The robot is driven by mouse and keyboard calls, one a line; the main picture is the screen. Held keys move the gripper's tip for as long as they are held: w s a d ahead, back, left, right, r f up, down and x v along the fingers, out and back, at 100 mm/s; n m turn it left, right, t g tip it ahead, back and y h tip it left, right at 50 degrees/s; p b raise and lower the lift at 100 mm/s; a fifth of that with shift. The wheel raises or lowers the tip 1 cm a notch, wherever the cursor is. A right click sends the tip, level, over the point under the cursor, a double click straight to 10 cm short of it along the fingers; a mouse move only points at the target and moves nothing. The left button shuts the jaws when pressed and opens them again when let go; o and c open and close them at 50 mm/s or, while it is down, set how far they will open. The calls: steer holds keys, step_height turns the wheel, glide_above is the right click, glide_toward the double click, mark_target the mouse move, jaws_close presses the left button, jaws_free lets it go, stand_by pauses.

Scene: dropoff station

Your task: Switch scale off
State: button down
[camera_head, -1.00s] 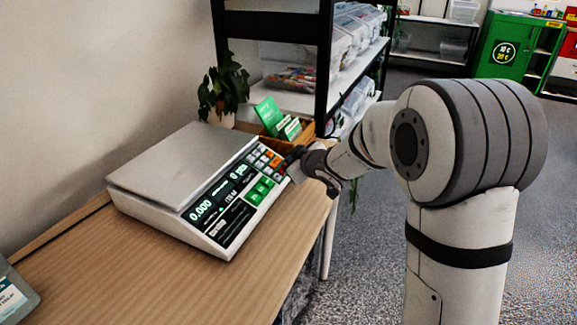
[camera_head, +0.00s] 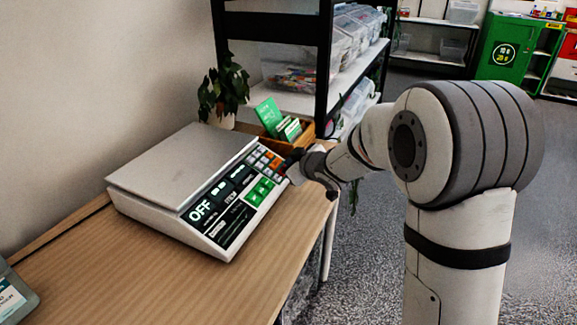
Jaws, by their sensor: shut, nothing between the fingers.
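The scale (camera_head: 185,163) stands on the wooden table, with a flat grey weighing plate and a sloped front panel. Its display (camera_head: 201,211) reads OFF. The panel has a keypad (camera_head: 263,162) with grey and orange keys, and green keys (camera_head: 261,191) below it. My gripper (camera_head: 291,163) is shut and empty at the right end of the panel, beside the keypad. I cannot tell whether its dark fingertips touch a key, as they are small and partly merge with the panel.
A potted plant (camera_head: 222,88) and a wooden box with green cards (camera_head: 297,131) stand behind the scale. A black shelf (camera_head: 325,60) with bags and bins rises behind them. A grey object (camera_head: 14,292) lies at the table's left edge. The table front (camera_head: 190,280) is clear.

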steer(key=shift+d+r+p, duration=0.3)
steer(key=shift+r+p, duration=0.3)
steer(key=r+p, duration=0.1)
steer(key=d+r+p, duration=0.1)
steer(key=r+p, duration=0.1)
steer(key=d+r+p, duration=0.1)
steer(key=p, duration=0.1)
steer(key=shift+s+r, duration=0.3)
steer(key=shift+s, duration=0.1)
steer(key=shift+a, duration=0.1)
stand_by(0.3)
